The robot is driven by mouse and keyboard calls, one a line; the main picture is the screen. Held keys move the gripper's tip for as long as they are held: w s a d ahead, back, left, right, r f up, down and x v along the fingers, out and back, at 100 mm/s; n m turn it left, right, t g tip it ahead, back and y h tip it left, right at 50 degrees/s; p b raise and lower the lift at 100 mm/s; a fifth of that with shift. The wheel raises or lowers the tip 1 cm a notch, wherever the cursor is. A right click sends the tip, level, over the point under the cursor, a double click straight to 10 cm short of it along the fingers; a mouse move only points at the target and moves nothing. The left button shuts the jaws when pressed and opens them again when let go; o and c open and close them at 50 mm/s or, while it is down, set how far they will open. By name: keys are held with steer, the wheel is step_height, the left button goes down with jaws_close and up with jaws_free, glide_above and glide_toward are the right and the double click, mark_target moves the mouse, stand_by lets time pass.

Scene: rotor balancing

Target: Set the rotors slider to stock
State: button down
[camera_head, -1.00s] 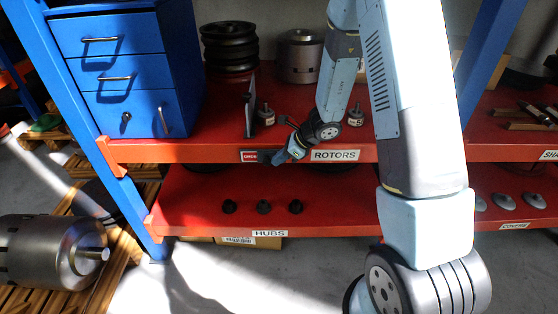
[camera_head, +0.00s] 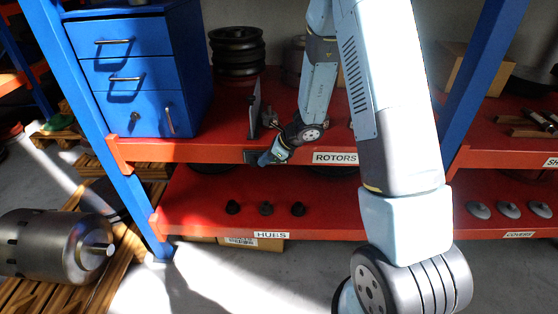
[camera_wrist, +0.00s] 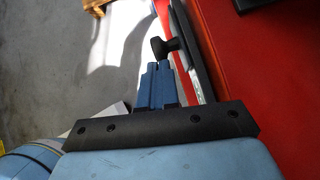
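The ROTORS label (camera_head: 335,158) is on the front edge of the red upper shelf. The slider's dark plate (camera_head: 250,157) shows left of it, partly hidden by my gripper (camera_head: 264,161). In the wrist view a black knob (camera_wrist: 166,46) stands out from a long grey and black strip (camera_wrist: 190,50) along the shelf edge. My gripper's blue fingers (camera_wrist: 157,66) lie side by side with almost no gap, nothing visible between them. Their tips are just short of the knob; I cannot tell whether they touch it. The slider's wording is not readable now.
Blue drawers (camera_head: 125,75), a thin upright plate (camera_head: 254,108) and stacked dark rotors (camera_head: 236,52) stand on the upper shelf. Several small hubs (camera_head: 266,208) sit on the lower shelf (camera_head: 200,200). Open floor lies in front.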

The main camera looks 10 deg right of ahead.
steer(key=d+f+v, duration=0.1)
steer(key=d+v, duration=0.1)
steer(key=v, duration=1)
steer(key=shift+s+d, duration=0.2)
steer(key=shift+s, duration=0.2)
steer(key=s+r+n+h, duration=0.1)
steer(key=s+r+n, duration=0.4)
steer(key=r, duration=0.3)
steer(key=s+r+n+h, duration=0.1)
steer(key=s+r+n, duration=0.4)
steer(key=r+n, duration=0.15)
steer(key=s+d+r+n+t+h, duration=0.1)
steer(key=s+d+r+n+h, duration=0.1)
steer(key=s+r+n, duration=0.3)
steer(key=s+d+r+n+t+h, duration=0.1)
steer(key=s+d+r+n+h, duration=0.2)
steer(key=s+r, duration=0.4)
steer(key=shift+s+d+n+t+h, duration=0.3)
steer(key=shift+s+d+n, duration=0.45)
steer(key=shift+s+n, duration=0.95)
steer(key=shift+s+m, duration=0.3)
steer(key=shift+m, duration=0.05)
